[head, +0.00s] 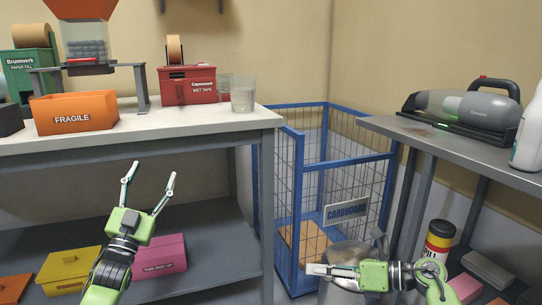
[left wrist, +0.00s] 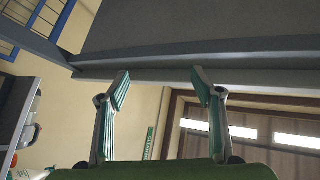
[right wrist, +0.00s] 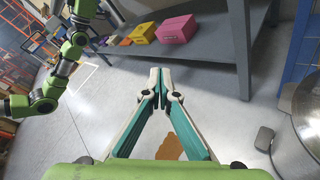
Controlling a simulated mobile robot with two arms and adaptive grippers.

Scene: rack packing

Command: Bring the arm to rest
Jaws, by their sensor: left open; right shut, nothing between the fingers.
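My left gripper (head: 148,187) is open and empty, its fingers pointing up in front of the left bench in the head view. In the left wrist view the two fingers (left wrist: 161,85) are spread apart, with the underside of a grey surface beyond them. My right gripper (head: 318,269) lies level at the lower right of the head view, above a metal bin, its fingers together. In the right wrist view its fingertips (right wrist: 159,75) meet with nothing between them, above the floor.
The left bench (head: 180,132) carries an orange FRAGILE box (head: 75,113) and a red tape dispenser (head: 187,85). Its lower shelf holds yellow (head: 72,268) and pink (head: 160,255) boxes. A blue CARDBOARD cage (head: 347,210) stands between it and the right bench (head: 450,150). A metal bin (right wrist: 300,125) is near my right gripper.

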